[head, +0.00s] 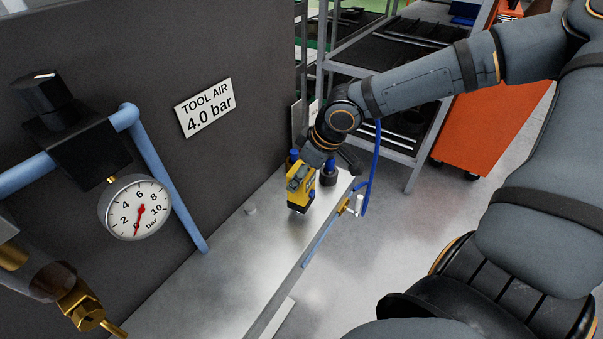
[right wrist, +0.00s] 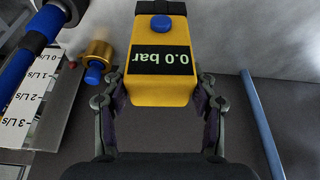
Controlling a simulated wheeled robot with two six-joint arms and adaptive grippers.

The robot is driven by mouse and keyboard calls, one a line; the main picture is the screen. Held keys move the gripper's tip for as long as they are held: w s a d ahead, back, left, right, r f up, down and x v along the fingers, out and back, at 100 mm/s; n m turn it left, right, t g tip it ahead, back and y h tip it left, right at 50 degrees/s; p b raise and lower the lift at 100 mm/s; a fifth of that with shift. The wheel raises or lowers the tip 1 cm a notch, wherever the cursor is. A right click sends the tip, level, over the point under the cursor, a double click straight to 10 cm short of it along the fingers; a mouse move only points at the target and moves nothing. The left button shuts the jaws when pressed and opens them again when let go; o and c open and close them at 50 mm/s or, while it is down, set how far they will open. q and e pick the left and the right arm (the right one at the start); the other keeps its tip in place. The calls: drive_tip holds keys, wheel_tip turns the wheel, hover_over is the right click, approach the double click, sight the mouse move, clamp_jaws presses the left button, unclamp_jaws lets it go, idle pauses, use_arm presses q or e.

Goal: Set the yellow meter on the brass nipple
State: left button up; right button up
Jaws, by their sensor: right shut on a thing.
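The yellow meter (head: 297,189) is held above the metal bench in the head view. In the right wrist view the meter (right wrist: 160,92) has a dark display reading 0.0 bar and a blue button. My right gripper (right wrist: 159,84) is shut on it, one finger on each side. A small brass fitting (head: 343,208) sits at the bench edge, just right of the meter in the head view. The right wrist view shows a brass cylinder with a blue end (right wrist: 96,55) left of the meter. I cannot tell which brass part is the nipple. My left gripper is out of view.
A dial gauge (head: 135,208) on blue pipe reads near 0 bar at left, above a brass valve (head: 85,309). A sign (head: 204,107) on the dark panel says TOOL AIR 4.0 bar. The bench top (head: 215,265) is mostly clear. A blue hose (head: 371,180) hangs at its edge.

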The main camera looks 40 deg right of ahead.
drive_tip(key=shift+f+b, duration=0.35)
drive_tip(key=shift+f, duration=0.25)
idle(0.5)
drive_tip(key=o, duration=1)
drive_tip(key=p+v, duration=0.3)
drive_tip(key=p, duration=0.1)
drive_tip(key=shift+r+p, duration=0.25)
drive_tip(key=shift+p, duration=0.05)
drive_tip(key=p+v, duration=0.7)
drive_tip(key=p, duration=1)
drive_tip(key=shift+s+r, duration=0.25)
drive_tip(key=shift+s, duration=0.05)
drive_tip(key=shift+d, duration=0.15)
